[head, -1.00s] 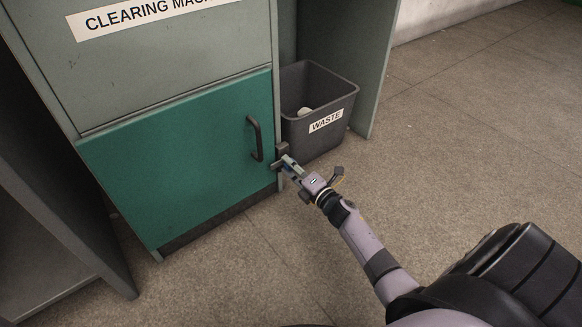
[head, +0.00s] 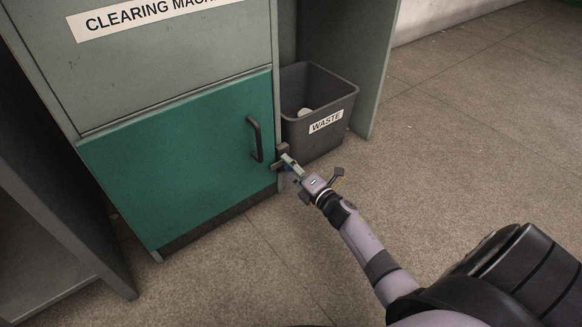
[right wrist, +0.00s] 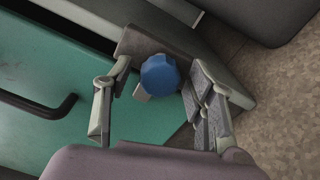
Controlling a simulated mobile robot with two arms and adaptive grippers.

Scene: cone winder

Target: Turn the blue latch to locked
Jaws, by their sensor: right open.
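The blue latch (right wrist: 160,76) shows in the right wrist view as a round blue knob on a grey plate (right wrist: 132,42) at the edge of the green door (right wrist: 75,130). In the head view the green door (head: 190,165) is closed and the latch is mostly hidden by my right gripper (head: 286,166). In the right wrist view my right gripper (right wrist: 160,95) is open, with one finger on each side of the blue knob. A gap shows at the left finger; whether the right finger touches the knob I cannot tell. My left gripper is not in view.
A black handle (head: 255,138) stands out from the door, left of the latch. A grey waste bin (head: 318,105) stands right behind the latch, beside the cabinet (head: 150,65). The floor (head: 450,150) to the right is clear.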

